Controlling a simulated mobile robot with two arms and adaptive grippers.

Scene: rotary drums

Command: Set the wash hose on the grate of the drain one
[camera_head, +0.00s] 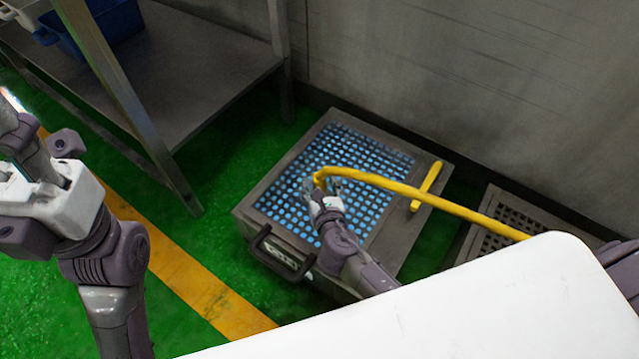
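The yellow wash hose (395,186) runs from my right gripper across to the right, where it passes out of sight behind a white surface. My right gripper (318,184) appears shut on the hose's end, over a blue perforated grate (365,158) set in a grey frame. I cannot tell whether the hose end touches the grate. A second, dark grate (520,218) lies to the right near the wall, partly hidden by the hose and the white surface. My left gripper (40,165) is at the left edge, away from the hose; its fingertips are unclear.
A short yellow bar (427,186) lies on the right side of the grey frame. A black handle (280,254) is on its front. A metal shelf table (190,65) with a blue bin (105,20) stands at the upper left. Green floor (215,260) is clear at left.

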